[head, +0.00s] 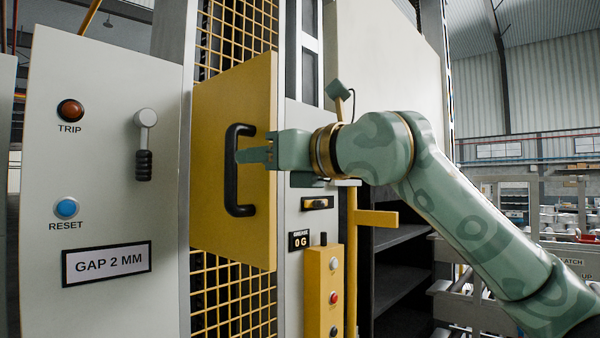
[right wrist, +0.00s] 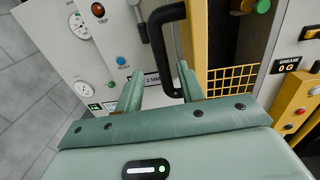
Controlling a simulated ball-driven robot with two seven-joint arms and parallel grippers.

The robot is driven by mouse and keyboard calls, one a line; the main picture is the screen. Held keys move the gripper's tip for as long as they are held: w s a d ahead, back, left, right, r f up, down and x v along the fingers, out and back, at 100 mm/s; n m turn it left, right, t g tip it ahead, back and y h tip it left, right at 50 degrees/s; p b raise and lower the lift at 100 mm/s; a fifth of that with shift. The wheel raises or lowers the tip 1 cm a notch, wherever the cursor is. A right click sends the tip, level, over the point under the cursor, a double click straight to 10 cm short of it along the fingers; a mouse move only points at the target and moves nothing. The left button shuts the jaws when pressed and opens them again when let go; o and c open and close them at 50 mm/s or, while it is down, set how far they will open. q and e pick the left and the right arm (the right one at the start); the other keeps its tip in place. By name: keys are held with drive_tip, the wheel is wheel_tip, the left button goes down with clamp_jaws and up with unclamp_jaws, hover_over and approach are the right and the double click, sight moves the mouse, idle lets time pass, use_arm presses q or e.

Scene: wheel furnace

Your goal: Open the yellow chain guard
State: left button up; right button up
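The yellow chain guard (head: 225,105) is a flat panel in front of yellow mesh. It stands at an angle to the frame, its right edge out toward me, so it looks partly swung out. My left gripper is not in view.
A grey panel at left carries a TRIP lamp (head: 70,110), a lever (head: 144,145) and a RESET button (head: 66,208). A yellow button box (head: 325,290) stands right of the guard, below my right gripper. A yellow post with a side bar (head: 375,218) stands under my right arm.

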drive_tip(key=b+v, duration=0.1)
drive_tip(key=v, duration=0.7)
drive_tip(key=shift+b, duration=0.4)
drive_tip(key=shift+s+r, duration=0.1)
